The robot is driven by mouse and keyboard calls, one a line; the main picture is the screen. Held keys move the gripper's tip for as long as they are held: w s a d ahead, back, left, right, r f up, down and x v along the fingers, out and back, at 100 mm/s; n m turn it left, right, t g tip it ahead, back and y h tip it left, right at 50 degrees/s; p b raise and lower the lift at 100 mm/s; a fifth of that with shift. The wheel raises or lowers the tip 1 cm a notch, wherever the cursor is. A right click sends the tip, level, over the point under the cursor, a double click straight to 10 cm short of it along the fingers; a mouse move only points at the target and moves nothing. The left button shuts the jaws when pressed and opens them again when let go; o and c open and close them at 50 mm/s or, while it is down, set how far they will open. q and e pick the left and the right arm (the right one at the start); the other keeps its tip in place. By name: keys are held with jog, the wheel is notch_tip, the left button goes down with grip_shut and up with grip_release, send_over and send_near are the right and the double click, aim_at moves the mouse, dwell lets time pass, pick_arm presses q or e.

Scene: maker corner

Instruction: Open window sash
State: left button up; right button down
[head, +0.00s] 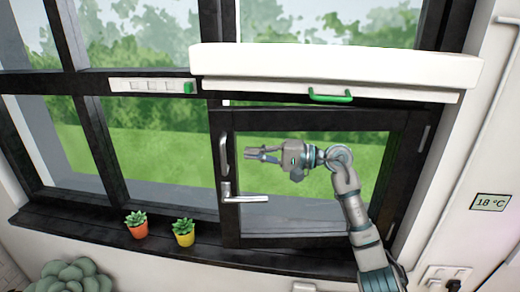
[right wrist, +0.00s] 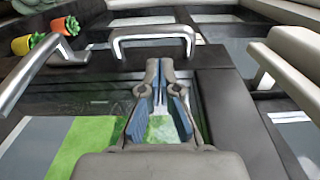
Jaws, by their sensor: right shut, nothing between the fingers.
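The black-framed window sash (head: 228,225) fills the lower right of the window. Its left stile carries an upright grey pull handle (head: 223,155) and below it a silver lever handle (head: 245,199) lying horizontal. I cannot tell whether the sash is slightly ajar. My right gripper (head: 250,154) is shut and empty, in front of the glass just right of the pull handle. In the right wrist view the gripper's fingertips (right wrist: 160,66) point at the pull handle (right wrist: 152,36), with a gap between. The lever handle (right wrist: 40,66) is at the left there. My left gripper is out of view.
A white blind box (head: 335,65) with a green handle (head: 330,96) juts out above the sash. A white switch strip (head: 150,86) is left of it. Two small potted plants (head: 137,229) (head: 183,238) stand on the sill. An 18 °C display (head: 490,202) is on the right wall.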

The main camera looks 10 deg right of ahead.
aim_at(231, 152)
jog(key=x, duration=0.2)
jog(key=p+x, duration=0.1)
jog(key=x, duration=0.2)
jog(key=shift+w+a+f, duration=0.1)
jog(key=shift+w+a, duration=0.2)
jog(key=shift+w, duration=0.1)
jog(key=shift+a+p, duration=0.3)
jog(key=shift+d, duration=0.15)
jog(key=s+n+g+b, duration=0.3)
jog(key=s+b, duration=0.3)
jog(key=s, duration=0.8)
jog(key=shift+s+g+y+b, duration=0.2)
jog(key=shift+g+y+b, duration=0.15)
jog(key=shift+g, duration=0.55)
jog(key=shift+d, duration=0.15)
